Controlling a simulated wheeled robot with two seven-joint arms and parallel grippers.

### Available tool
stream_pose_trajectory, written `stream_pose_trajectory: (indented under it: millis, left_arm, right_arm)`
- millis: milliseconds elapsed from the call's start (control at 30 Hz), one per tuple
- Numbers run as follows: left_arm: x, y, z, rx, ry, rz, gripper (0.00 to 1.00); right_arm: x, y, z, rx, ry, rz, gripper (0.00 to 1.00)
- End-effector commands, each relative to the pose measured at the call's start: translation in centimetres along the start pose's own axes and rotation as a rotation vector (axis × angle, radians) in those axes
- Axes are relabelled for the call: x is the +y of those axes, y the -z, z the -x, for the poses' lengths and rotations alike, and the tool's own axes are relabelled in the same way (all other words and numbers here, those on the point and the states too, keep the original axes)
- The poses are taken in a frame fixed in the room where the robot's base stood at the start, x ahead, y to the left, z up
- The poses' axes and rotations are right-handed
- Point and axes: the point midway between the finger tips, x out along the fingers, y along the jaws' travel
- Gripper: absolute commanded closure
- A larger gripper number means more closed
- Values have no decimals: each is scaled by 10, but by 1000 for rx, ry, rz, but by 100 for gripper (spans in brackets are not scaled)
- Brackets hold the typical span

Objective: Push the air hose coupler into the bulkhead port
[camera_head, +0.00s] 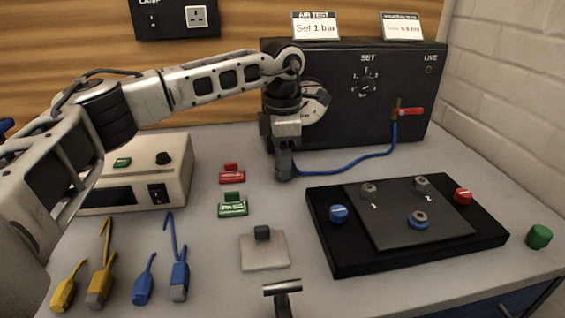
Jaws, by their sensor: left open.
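My left gripper (285,172) points down near the front of the black test box (340,125), low over the table. It is open. The blue air hose (345,170) runs from the box's lower right side to the left gripper. The coupler at that hose end is hidden or too small to make out at the fingers, and I cannot tell whether they touch it. A black fixture (325,245) lies at the right with a grey plate (400,225) and several round fittings, marked 1 and 2. I cannot tell which fitting is the bulkhead port.
A red-handled valve (411,111) is on the box. A beige instrument (170,180), red block (232,177), green block (233,209) and grey pad (265,254) stand left of the fixture. Yellow and blue leads (145,285) lie front left. A green knob (539,236) is far right.

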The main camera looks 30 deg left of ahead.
Motion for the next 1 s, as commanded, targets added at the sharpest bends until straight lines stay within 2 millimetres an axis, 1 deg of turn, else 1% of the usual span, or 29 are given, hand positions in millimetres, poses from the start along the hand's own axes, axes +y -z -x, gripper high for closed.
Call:
stream_pose_trajectory:
  millis: [467, 1000]
  left_arm:
    - [0, 0, 0, 1, 0, 0, 51]
    - [0, 0, 0, 1, 0, 0, 51]
  right_arm:
    - [1, -1, 0, -3, -2, 1, 64]
    - [1, 5, -1, 6, -2, 6, 64]
